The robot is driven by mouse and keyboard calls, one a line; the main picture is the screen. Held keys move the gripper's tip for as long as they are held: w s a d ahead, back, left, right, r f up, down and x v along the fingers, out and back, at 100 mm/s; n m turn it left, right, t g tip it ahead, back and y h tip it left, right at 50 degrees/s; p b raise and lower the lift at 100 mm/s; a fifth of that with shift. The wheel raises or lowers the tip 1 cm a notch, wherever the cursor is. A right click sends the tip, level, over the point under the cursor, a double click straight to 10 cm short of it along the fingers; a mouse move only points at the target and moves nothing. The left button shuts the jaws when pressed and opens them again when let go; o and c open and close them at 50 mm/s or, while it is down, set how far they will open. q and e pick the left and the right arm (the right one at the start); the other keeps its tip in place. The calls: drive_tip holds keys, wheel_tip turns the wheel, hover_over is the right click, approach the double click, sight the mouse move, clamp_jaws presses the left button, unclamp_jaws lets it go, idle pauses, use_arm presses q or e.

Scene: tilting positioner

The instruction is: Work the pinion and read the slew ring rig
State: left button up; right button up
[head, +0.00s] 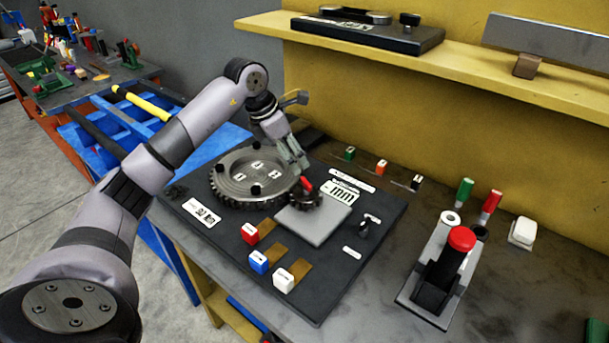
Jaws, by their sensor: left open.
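The slew ring (255,174), a large grey toothed ring with black knobs on it, lies on a dark board (330,285) on the bench. The small dark pinion (305,198) with a red mark on top sits at its right edge, close to the ring's teeth. My left gripper (298,163) is open just above and behind the pinion, fingers pointing down. Whether it touches the pinion I cannot tell. A white label with black bars (341,193) lies behind a grey plate (313,222). My right gripper is out of view.
Red (250,233), blue (259,262) and white (284,280) blocks stand along the board's front. A fixture with a red knob (461,239) stands at right. Green (465,192) and red (490,205) handles stand behind it. A yellow shelf (460,80) overhangs the back.

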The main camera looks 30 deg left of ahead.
sight(306, 181)
use_arm(q)
drive_tip(key=p+x, duration=0.2)
drive_tip(key=x, duration=0.7)
drive_tip(key=shift+f, duration=0.1)
drive_tip(key=shift+w+d+f, duration=0.1)
drive_tip(key=shift+w+f, duration=0.1)
drive_tip(key=shift+f, duration=0.15)
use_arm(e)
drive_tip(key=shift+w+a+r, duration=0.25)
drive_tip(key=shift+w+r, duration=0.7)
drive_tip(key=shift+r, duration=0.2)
use_arm(q)
drive_tip(key=c, duration=1.2)
drive_tip(key=shift+o, duration=0.2)
drive_tip(key=shift+d+n+t+y+b, duration=0.1)
drive_tip(key=shift+n+t+y+b, duration=0.4)
drive_tip(key=shift+n, duration=1.8)
drive_tip(key=shift+y, duration=0.3)
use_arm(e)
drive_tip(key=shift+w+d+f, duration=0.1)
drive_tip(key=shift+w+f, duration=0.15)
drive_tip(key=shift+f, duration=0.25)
use_arm(q)
drive_tip(key=o, duration=1.2)
drive_tip(key=shift+c, duration=0.2)
drive_tip(key=shift+g, duration=0.3)
